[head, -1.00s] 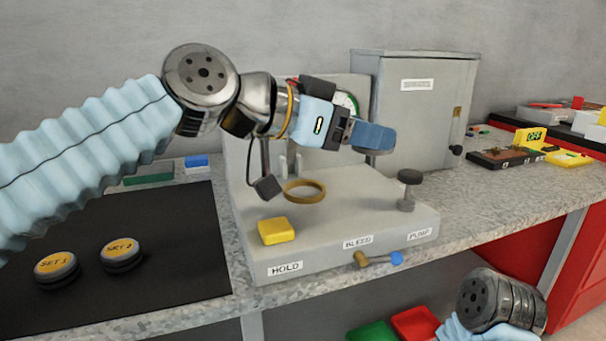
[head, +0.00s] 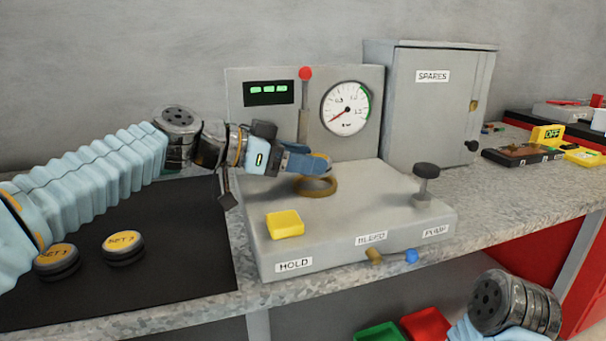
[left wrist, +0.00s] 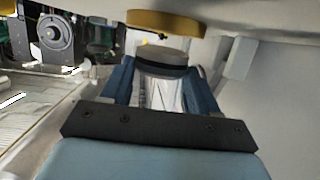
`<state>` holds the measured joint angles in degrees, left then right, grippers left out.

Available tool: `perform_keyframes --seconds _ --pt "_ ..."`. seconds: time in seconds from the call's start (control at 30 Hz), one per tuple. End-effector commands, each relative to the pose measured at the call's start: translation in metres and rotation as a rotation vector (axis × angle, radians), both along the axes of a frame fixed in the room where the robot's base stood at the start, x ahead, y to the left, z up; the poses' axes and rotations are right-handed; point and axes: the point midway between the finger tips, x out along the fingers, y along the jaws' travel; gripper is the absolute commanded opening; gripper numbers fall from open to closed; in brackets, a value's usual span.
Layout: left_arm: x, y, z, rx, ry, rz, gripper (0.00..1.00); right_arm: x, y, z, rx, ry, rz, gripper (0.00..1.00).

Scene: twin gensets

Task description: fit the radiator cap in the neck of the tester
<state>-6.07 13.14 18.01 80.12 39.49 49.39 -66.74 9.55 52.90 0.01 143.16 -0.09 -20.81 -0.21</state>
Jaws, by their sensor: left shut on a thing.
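My left gripper (head: 312,163) is shut on the radiator cap, just above the neck of the tester. The cap (head: 324,156) shows only a sliver of yellow-orange top past the blue fingers. In the left wrist view the cap (left wrist: 163,60) is a grey disc with a dark band between the fingers. The neck (head: 316,188) is a brass-coloured ring on the grey tester (head: 355,215). It also shows in the left wrist view (left wrist: 165,22), with a small visible gap from the cap. My right gripper is out of view.
Two round caps, SET 1 (head: 57,262) and SET 2 (head: 124,247), lie on the black mat (head: 170,285). The tester carries a yellow HOLD button (head: 285,223), a pump knob (head: 426,172), a red-tipped lever (head: 305,74) and a gauge (head: 346,108). A SPARES cabinet (head: 430,115) stands behind right.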

Motion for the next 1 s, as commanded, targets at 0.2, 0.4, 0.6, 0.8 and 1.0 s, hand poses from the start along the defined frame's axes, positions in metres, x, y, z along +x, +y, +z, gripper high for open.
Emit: perform_keyframes --seconds 0.2,0.4,0.6,0.8,1.0 --pt "-0.002 -0.001 -0.026 0.001 0.001 -0.002 0.28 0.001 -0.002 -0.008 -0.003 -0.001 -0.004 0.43" --pt "-0.002 -0.001 -0.025 0.001 0.0 -0.002 0.28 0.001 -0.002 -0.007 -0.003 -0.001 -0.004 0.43" --pt "-0.002 -0.001 -0.027 0.002 0.0 -0.002 0.71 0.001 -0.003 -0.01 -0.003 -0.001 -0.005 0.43" --pt "-0.001 -0.001 -0.025 0.002 0.001 -0.002 0.85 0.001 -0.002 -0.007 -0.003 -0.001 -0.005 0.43" --pt "-0.01 0.023 -0.018 0.0 -0.004 0.004 0.85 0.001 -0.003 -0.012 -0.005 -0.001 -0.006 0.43"
